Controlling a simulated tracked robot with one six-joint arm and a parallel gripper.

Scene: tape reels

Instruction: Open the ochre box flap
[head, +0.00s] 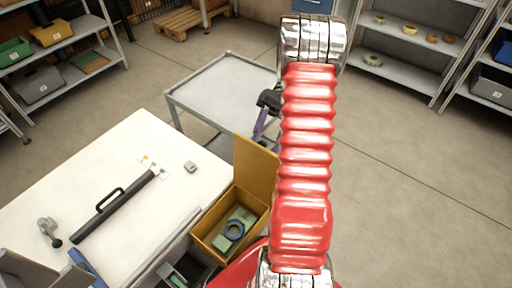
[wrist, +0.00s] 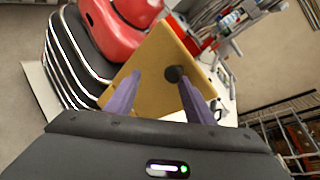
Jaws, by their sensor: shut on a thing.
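The ochre box (head: 199,236) stands beside the white table, its top uncovered. Its ochre flap (head: 257,165) stands up steeply at the back edge of the box. In the wrist view the flap (wrist: 157,62) fills the space in front of my fingers, with a dark round knob (wrist: 174,74) on it. My gripper (head: 262,128) is at the flap's upper part, partly hidden behind my red arm. In the wrist view my gripper's purple fingers (wrist: 159,75) are shut on the knob; the exact contact is hard to see.
The white table (head: 120,150) at left holds a black-handled bar (head: 113,207) and small items. A grey cart (head: 222,82) stands behind the flap. Open floor (head: 420,180) lies at right.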

